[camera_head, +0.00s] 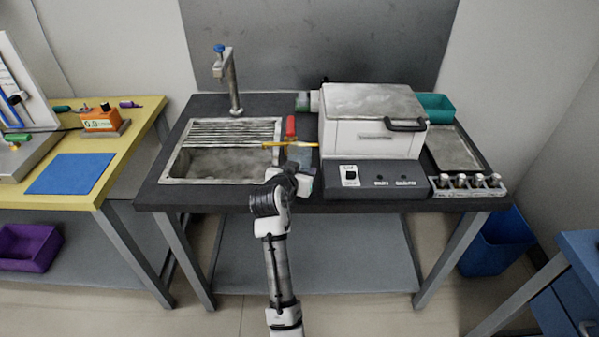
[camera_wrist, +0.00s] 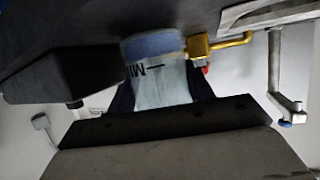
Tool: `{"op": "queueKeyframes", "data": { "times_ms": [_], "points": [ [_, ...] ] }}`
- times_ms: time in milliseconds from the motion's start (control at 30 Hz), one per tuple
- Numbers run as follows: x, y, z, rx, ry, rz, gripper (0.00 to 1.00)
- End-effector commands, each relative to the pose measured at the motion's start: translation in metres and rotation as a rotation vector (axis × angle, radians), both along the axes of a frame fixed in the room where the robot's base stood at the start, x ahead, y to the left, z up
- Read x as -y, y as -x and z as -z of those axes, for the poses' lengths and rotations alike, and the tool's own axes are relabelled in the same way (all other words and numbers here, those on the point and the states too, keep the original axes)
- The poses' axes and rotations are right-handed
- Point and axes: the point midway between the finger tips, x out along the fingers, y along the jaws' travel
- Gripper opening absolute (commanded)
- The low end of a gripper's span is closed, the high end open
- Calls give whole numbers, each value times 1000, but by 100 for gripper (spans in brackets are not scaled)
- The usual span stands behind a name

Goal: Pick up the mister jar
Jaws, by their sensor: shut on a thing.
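The mister jar (camera_wrist: 158,72) is in the middle of the wrist view, a pale blue-grey body with dark lettering and a bluer end. My gripper (camera_wrist: 162,95) is shut on it, with a dark finger on either side. In the head view the jar (camera_head: 301,156) is a small bluish shape at my gripper (camera_head: 300,167), between the sink and the white machine. My gripper partly hides it. I cannot tell whether it is clear of the black worktop. A yellow bar (camera_head: 290,145) and a red part (camera_head: 291,127) show just behind it.
The sink (camera_head: 215,165) with its tap (camera_head: 232,80) is to the left. The white machine (camera_head: 370,135) on a black control base stands close on the right. A row of small bottles (camera_head: 468,183) and a teal bin (camera_head: 437,107) are farther right.

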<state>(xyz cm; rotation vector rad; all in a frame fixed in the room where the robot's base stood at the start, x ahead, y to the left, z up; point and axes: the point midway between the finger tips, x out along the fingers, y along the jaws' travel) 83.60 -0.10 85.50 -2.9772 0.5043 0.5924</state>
Motion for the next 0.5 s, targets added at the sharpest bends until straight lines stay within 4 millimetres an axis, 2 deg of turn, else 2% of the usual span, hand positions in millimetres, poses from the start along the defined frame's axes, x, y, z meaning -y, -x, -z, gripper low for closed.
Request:
{"op": "queueKeyframes", "data": {
  "times_ms": [267, 500],
  "points": [
    [0, 0, -22, 4, 0, -1, 27],
    [-1, 0, -53, 6, -1, -1, 27]
  ]
}}
